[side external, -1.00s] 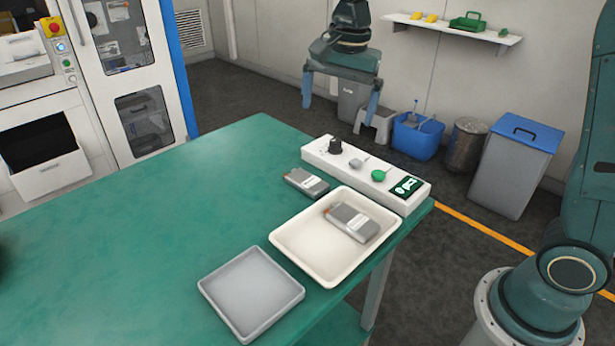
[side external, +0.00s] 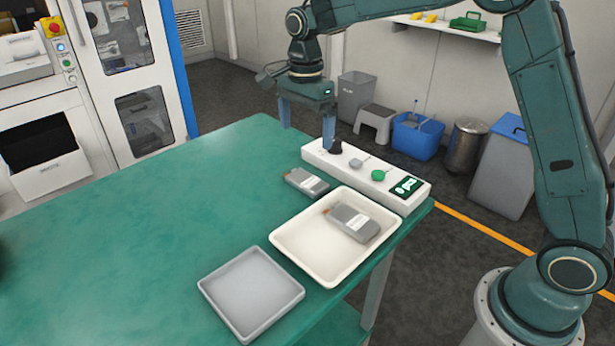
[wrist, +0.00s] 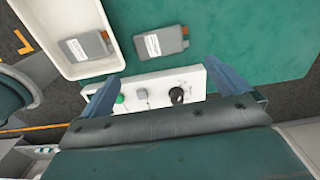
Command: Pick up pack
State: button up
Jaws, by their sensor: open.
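Two grey packs with white labels are in view. One pack (side external: 306,182) lies on the green table beside the control box; it also shows in the wrist view (wrist: 160,43). The other pack (side external: 352,223) lies in the cream tray (side external: 290,262), toward its far right side, and shows in the wrist view (wrist: 87,48) too. My gripper (side external: 307,137) is open and empty, above the far end of the control box and short of both packs. In the wrist view my fingers (wrist: 160,74) frame the control box, with the packs beyond them.
The white control box (side external: 400,205) with a black knob, grey switch and green button stands along the table edge. A shallow grey tray (side external: 250,292) sits nearer the camera. Bins and a stool stand on the floor behind.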

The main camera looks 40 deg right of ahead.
send_over(307, 180)
notch_tip(307, 180, down, 7)
jog(key=shift+w+f, duration=0.15)
jog(key=shift+f, duration=2.6)
jog(key=c, duration=0.7)
jog(key=shift+c, duration=0.2)
jog(key=shift+r, duration=0.1)
notch_tip(307, 180, up, 20)
